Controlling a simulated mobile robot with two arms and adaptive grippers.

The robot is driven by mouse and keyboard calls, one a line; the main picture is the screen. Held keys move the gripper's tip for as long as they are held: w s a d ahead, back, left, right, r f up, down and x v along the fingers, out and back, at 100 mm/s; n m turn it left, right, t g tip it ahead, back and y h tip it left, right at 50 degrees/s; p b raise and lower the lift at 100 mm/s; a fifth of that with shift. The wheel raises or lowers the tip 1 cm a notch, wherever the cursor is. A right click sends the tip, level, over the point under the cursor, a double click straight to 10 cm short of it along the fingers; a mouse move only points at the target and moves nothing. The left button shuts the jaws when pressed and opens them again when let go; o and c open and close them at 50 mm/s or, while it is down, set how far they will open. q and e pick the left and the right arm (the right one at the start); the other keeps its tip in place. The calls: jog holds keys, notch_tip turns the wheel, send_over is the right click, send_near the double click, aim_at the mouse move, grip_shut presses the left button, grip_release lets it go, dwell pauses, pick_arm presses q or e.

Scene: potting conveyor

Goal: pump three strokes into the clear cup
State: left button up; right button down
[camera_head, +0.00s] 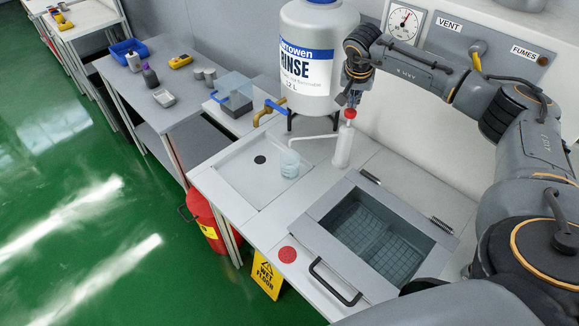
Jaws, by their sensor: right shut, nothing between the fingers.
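The clear cup (290,164) stands upright in the shallow sink tray, below the end of a white spout. The white pump bottle (343,146) stands to its right on the counter. Its red pump top (350,114) shows just under my right gripper (351,98). My right gripper is shut with nothing held and points down at the red top. I cannot tell if it touches it. My left gripper is not in view.

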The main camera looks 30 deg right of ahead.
jog(key=shift+r, duration=0.15)
dwell(0.3)
notch_tip(320, 180, up, 6)
jog(key=p, duration=0.4)
jog(key=shift+p, duration=0.3)
